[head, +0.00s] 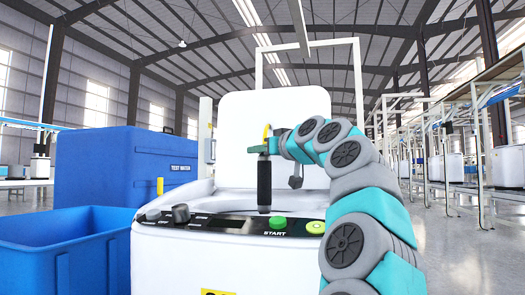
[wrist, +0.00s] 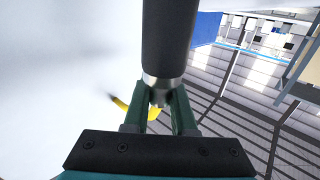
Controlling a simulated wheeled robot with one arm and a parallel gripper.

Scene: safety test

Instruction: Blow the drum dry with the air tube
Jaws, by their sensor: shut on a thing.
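A white top-loading washing machine (head: 190,262) stands in front of me with its lid (head: 275,105) up. The drum lies inside its opening; its inside is hidden behind the front panel. My gripper (head: 264,150) is shut on the black, upright air tube (head: 264,184), above the opening. In the head view the tube's lower end overlaps the rear edge of the panel. The wrist view shows my gripper's green fingers (wrist: 161,92) around the metal end of the black tube (wrist: 168,38). A yellow piece (wrist: 152,112), perhaps a hose, shows behind the fingers.
The panel has a green START button (head: 277,222), a yellow-green button (head: 316,227) and a dark knob (head: 181,213). An open blue tub (head: 62,240) stands at left, before a blue tank (head: 120,165) marked TEST WATER. More machines and frames line the right; grey floor there is clear.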

